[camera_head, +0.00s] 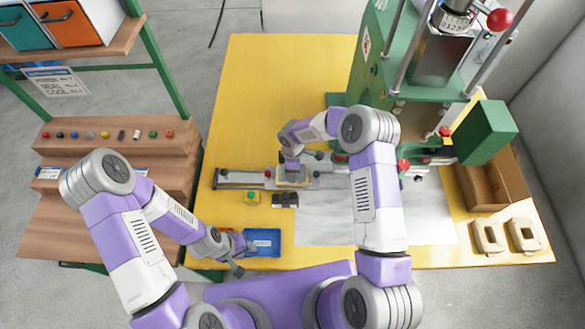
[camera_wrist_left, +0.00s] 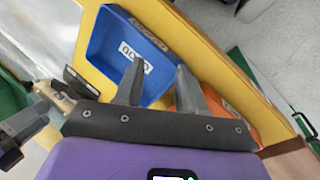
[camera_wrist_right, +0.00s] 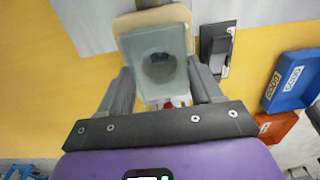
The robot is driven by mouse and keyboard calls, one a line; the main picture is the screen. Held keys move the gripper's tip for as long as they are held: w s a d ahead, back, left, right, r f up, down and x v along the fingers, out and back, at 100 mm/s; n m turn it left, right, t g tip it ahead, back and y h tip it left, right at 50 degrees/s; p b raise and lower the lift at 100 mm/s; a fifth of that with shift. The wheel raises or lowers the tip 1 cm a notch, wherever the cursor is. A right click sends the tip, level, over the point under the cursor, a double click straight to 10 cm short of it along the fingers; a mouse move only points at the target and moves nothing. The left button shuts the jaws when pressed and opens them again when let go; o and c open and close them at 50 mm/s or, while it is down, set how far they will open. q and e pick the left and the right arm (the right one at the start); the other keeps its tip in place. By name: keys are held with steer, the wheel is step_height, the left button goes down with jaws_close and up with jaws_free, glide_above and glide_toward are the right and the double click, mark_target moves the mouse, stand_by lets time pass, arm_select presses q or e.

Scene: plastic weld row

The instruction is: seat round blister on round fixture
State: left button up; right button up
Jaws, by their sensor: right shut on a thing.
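The round blister (camera_wrist_right: 158,62) is a clear, greyish square tray with a round hollow, held between the fingers of my right gripper (camera_wrist_right: 162,88). In the head view my right gripper (camera_head: 291,166) is over the slide rail. A cream fixture (camera_wrist_right: 150,22) shows past the blister's far edge in the right wrist view. The blister overlaps it in that view; I cannot tell whether they touch. The fixture's middle is hidden. My left gripper (camera_head: 236,262) is open and empty near the blue tray; its parted fingers show in the left wrist view (camera_wrist_left: 158,85).
The blue tray (camera_head: 262,250) and an orange tray (camera_wrist_left: 205,98) are at the front left table edge. A small black block (camera_head: 285,200) sits before the rail (camera_head: 235,178). Two cream fixtures (camera_head: 488,236) lie at front right. The green press (camera_head: 400,80) stands behind.

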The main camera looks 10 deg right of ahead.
arm_select(q)
steer(key=shift+f, duration=0.4)
arm_select(e)
steer(key=shift+s+f, duration=0.1)
steer(key=shift+f, duration=0.2)
steer(key=o, duration=0.9)
steer(key=shift+c, duration=0.2)
steer(key=c, duration=0.4)
steer(key=shift+o, duration=0.2)
steer(key=shift+r, duration=0.1)
arm_select(q)
steer(key=shift+w+r+p, duration=0.1)
steer(key=shift+r+p, duration=0.4)
steer(key=shift+r, duration=0.05)
arm_select(e)
steer(key=shift+w+d+r, duration=0.1)
steer(key=shift+w+r, duration=0.1)
steer(key=shift+r, duration=0.9)
arm_select(q)
steer(key=shift+r+p, duration=1.2)
steer(key=shift+r, duration=0.15)
arm_select(e)
step_height(320, 180, up, 5)
steer(key=shift+f, duration=0.2)
arm_select(q)
steer(key=shift+f, duration=0.1)
arm_select(e)
steer(key=shift+s+f, duration=0.1)
steer(key=shift+s, duration=0.05)
